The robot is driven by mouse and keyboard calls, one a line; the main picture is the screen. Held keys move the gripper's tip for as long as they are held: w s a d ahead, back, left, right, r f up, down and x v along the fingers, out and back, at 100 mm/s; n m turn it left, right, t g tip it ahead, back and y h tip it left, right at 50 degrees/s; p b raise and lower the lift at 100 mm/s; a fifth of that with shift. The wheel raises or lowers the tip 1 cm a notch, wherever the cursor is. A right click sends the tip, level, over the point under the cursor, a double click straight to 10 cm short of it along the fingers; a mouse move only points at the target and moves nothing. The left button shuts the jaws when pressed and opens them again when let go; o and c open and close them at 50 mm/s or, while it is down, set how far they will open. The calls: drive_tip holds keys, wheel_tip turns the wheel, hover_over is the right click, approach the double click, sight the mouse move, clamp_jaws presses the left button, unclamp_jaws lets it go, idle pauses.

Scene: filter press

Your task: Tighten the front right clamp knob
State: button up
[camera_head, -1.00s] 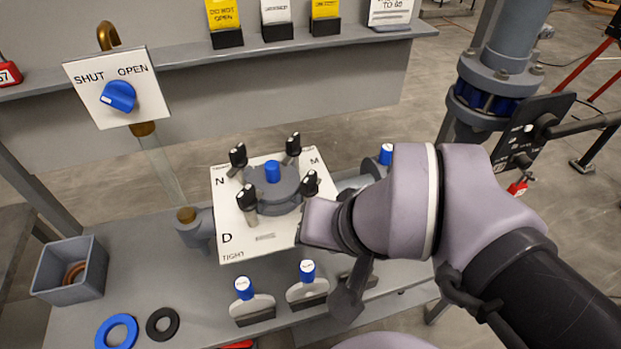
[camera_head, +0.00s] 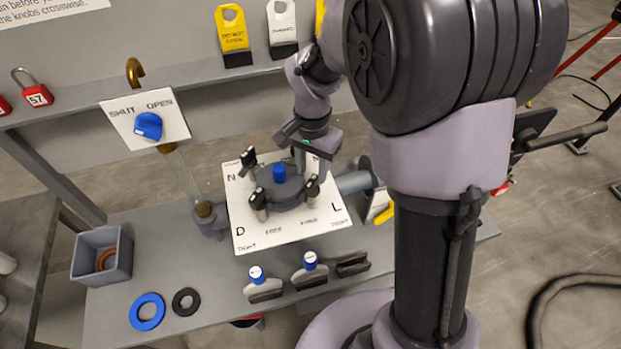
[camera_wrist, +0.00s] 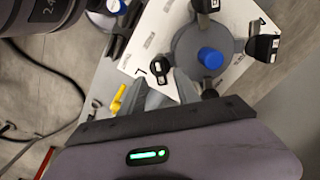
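The white plate (camera_head: 245,235) lies on the bench with a grey round cover and a blue centre cap (camera_head: 279,171). The front right clamp knob (camera_head: 312,187) is black with a pale mark, near the letter L. In the wrist view this knob (camera_wrist: 160,68) shows just beyond and between my fingertips. My gripper (camera_head: 299,158) is over the back right of the cover and hides the back right knob in the head view. In the wrist view my gripper (camera_wrist: 166,82) has its fingers apart with nothing between them; contact with the knob is not visible.
The front left knob (camera_head: 259,203) and back left knob (camera_head: 249,159) stand close by. The SHUT/OPEN panel (camera_head: 146,118) is at the left. Blue-capped stands (camera_head: 264,290) line the front. A grey bin (camera_head: 102,256) and rings (camera_head: 147,311) are at the left. A pipe (camera_head: 354,182) leaves to the right.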

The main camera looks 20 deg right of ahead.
sight(312, 180)
wheel_tip(312, 180, down, 4)
drive_tip(key=shift+f+b, duration=0.25)
drive_tip(key=shift+b, duration=0.1)
clamp_jaws()
